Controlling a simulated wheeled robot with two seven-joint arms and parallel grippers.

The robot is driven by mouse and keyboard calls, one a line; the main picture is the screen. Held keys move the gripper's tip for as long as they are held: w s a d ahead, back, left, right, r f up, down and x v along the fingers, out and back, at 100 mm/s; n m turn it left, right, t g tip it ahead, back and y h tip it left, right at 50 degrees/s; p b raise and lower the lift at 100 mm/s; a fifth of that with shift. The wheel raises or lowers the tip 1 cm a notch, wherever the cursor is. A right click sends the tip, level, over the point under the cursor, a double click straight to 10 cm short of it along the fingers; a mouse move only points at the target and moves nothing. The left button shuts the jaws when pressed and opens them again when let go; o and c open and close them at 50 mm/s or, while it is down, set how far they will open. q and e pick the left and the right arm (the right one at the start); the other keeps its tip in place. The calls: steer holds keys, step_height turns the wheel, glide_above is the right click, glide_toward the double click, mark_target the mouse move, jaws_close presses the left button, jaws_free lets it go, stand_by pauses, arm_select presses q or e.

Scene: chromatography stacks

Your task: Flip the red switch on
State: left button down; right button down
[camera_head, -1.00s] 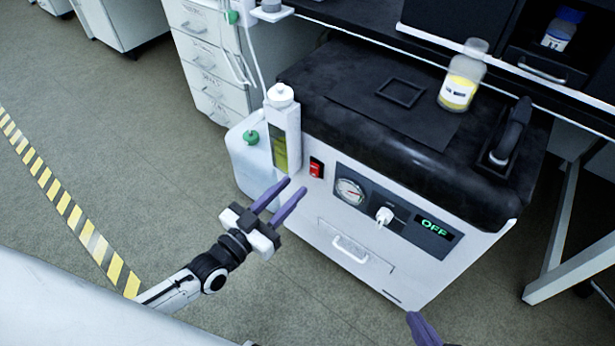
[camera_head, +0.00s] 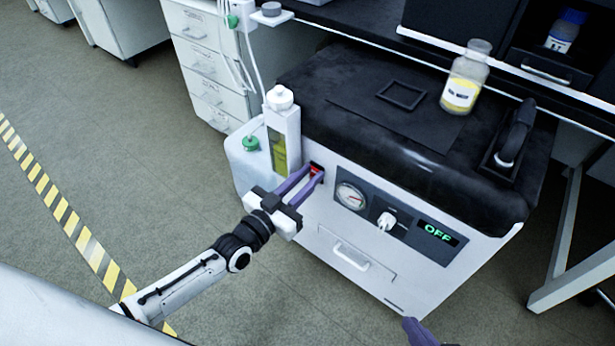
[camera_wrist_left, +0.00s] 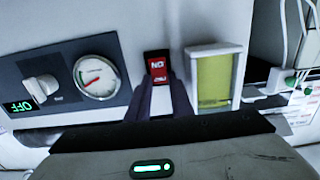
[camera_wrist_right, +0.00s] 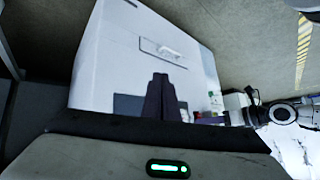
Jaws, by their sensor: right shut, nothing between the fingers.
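The red switch (camera_head: 315,169) is on the front of a white machine (camera_head: 345,278), left of the gauge; it also shows upside down in the left wrist view (camera_wrist_left: 158,66). The machine's display (camera_head: 438,233) reads OFF. My left gripper (camera_head: 310,176) is open, its purple fingers slightly apart, with its tips at the switch and partly covering it in the head view. Whether they touch it I cannot tell. My right gripper (camera_wrist_right: 161,92) is shut and empty; only a fingertip shows at the head view's bottom edge (camera_head: 420,332).
A white column with a yellow-green window (camera_head: 282,138) stands just left of the switch. A gauge (camera_head: 350,196) and white knob (camera_head: 386,221) are to its right. A bottle with yellow contents (camera_head: 463,88) stands on the black top. The floor at left is clear.

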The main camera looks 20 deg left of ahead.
arm_select(q)
steer(key=shift+f+b, duration=0.3)
steer(key=shift+b, duration=0.4)
steer(key=t+b, duration=0.1)
steer(key=b, duration=0.2)
steer(key=t+h+b, duration=0.1)
steer(key=b, duration=0.2)
steer(key=shift+s+f+t, duration=0.15)
steer(key=shift+f+t, duration=0.15)
steer(key=shift+r, duration=0.2)
steer(key=c, duration=1.8)
jaws_free()
steer(key=shift+c, duration=0.2)
arm_select(e)
steer(key=a+y, duration=0.1)
steer(key=a, duration=0.1)
steer(key=w+a+n+y, duration=0.1)
steer(key=a, duration=0.1)
steer(key=shift+w+r, duration=0.1)
steer(key=shift+w, duration=0.05)
